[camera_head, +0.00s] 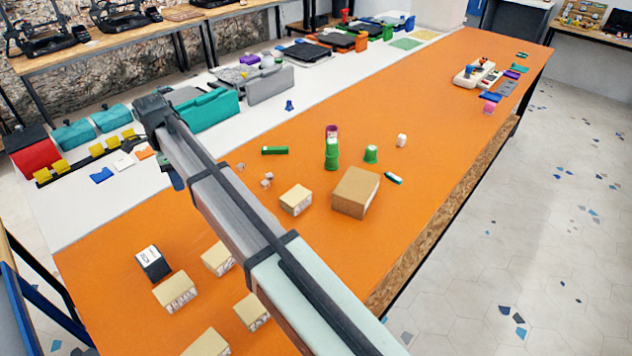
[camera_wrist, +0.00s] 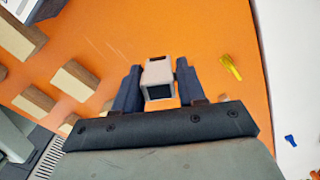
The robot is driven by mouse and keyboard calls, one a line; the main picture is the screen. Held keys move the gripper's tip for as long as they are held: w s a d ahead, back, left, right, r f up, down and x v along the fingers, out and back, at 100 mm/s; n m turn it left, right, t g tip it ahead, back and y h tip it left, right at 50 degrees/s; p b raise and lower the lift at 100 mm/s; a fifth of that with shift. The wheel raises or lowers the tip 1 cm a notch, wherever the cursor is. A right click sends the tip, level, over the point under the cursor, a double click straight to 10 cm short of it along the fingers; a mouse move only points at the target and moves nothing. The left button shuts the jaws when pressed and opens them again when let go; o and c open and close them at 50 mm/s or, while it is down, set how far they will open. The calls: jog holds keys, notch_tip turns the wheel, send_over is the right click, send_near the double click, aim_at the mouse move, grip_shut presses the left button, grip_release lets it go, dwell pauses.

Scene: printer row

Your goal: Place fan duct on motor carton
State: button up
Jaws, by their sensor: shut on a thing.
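My gripper (camera_wrist: 157,88) is shut on a small pale, hollow, box-like piece, which I take as the fan duct (camera_wrist: 158,72); its dark opening faces the wrist camera. In the head view my arm crosses the table, and the held piece cannot be made out. Several tan cartons stand on the orange table: a larger brown one (camera_head: 356,192), and smaller ones with pale tops such as this carton (camera_head: 295,199) and this carton (camera_head: 175,291). I cannot tell which is the motor carton. Cartons also show at the left of the wrist view (camera_wrist: 72,82), apart from the gripper.
Green cups (camera_head: 331,155) stand stacked near the middle of the orange table (camera_head: 440,110). A green block (camera_head: 275,150), a black-and-white box (camera_head: 153,262) and small white pieces lie around. Teal bins (camera_head: 208,110) line the white strip. The table's far right half is mostly clear.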

jog(key=w+d+r+m, duration=0.15)
jog(key=w+d, duration=0.25)
jog(key=d, duration=0.7)
jog(key=w+d+r+m, duration=0.15)
jog(key=w+d, duration=0.25)
jog(key=d, duration=0.7)
jog(key=w+d+r+m, duration=0.15)
jog(key=w+d, duration=0.25)
jog(key=d, duration=0.6)
jog(key=m, duration=0.9)
send_over(356, 183)
jog(key=shift+f, duration=4.5)
jog(key=shift+f, duration=0.15)
jog(key=o, duration=1)
